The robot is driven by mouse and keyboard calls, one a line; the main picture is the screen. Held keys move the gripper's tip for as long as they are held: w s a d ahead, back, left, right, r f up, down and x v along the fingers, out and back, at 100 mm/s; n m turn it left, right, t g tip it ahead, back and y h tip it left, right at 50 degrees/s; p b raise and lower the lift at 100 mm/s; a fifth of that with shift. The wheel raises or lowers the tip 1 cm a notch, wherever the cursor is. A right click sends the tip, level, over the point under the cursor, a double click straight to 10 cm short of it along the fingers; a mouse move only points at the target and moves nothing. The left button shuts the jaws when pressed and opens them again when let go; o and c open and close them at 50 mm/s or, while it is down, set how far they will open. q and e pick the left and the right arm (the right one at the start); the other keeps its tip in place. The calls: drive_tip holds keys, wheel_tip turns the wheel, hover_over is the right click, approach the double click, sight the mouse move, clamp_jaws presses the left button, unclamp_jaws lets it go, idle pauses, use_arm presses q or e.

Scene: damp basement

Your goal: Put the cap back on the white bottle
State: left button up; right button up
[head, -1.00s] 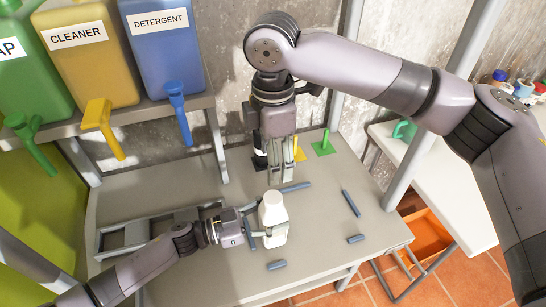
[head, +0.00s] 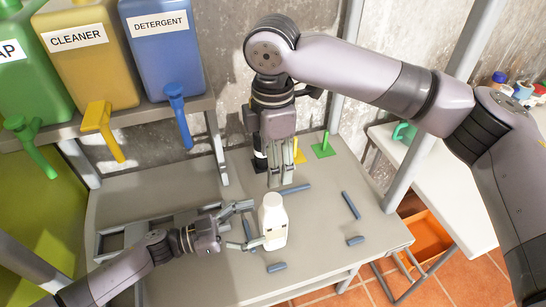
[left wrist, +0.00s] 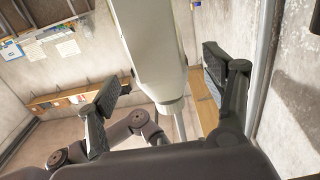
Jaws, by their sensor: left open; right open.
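The white bottle (head: 274,229) stands upright on the grey table, right of centre. It has a rounded white top (head: 271,201); I cannot tell whether this is the cap. No separate cap shows. My left gripper (head: 253,224) is open just left of the bottle, its fingers spread and pointing toward it. In the left wrist view a large pale shape (left wrist: 150,50), probably the bottle, lies between the spread fingers of the left gripper (left wrist: 165,82). My right gripper (head: 280,184) is open and points down behind the bottle; nothing shows held in it.
Several blue-grey bars (head: 350,205) lie around the bottle. Small stands, one green (head: 324,149) and one yellow (head: 299,156), are at the back. Dispensers (head: 160,45) sit on a shelf above left.

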use_arm(q)
drive_tip(key=v, duration=0.6)
drive_tip(key=shift+s+a+f, duration=0.1)
drive_tip(key=shift+s+a, duration=0.05)
idle(0.3)
